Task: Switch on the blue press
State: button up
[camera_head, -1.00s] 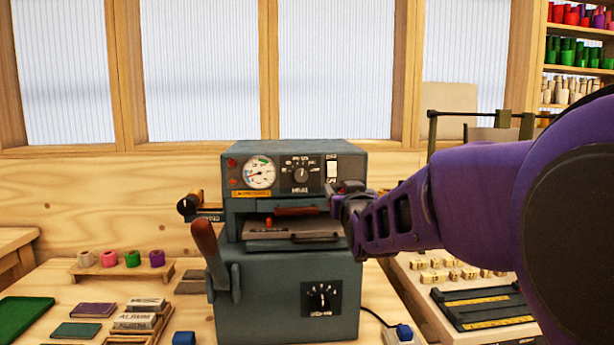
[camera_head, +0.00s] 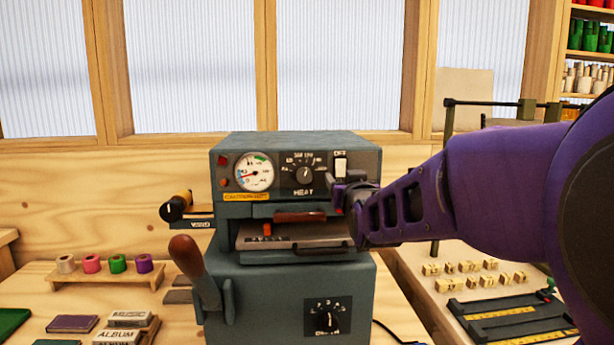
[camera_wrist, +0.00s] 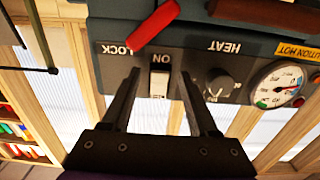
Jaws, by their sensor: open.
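The blue-grey press (camera_head: 290,285) stands on the bench in the head view. Its front panel has a gauge, a HEAT dial (camera_head: 304,175) and a white rocker switch (camera_head: 340,166) with OFF marked above it. In the wrist view, which is upside down, the switch (camera_wrist: 159,82) has ON marked beside it. I cannot tell which way the rocker is tipped. My gripper (camera_head: 346,190) is just below the switch in the head view. In the wrist view my gripper (camera_wrist: 159,74) is open and empty, with the switch between its fingertips. No contact is visible.
A red lock tab (camera_wrist: 155,24) is close to the fingers. A brown-handled lever (camera_head: 190,262) stands at the press's left front. Foil rolls (camera_head: 105,264) sit on a rack at left. A ruled tray (camera_head: 510,315) and small blocks lie at right.

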jog(key=shift+w, duration=0.15)
grip_shut()
dwell(0.4)
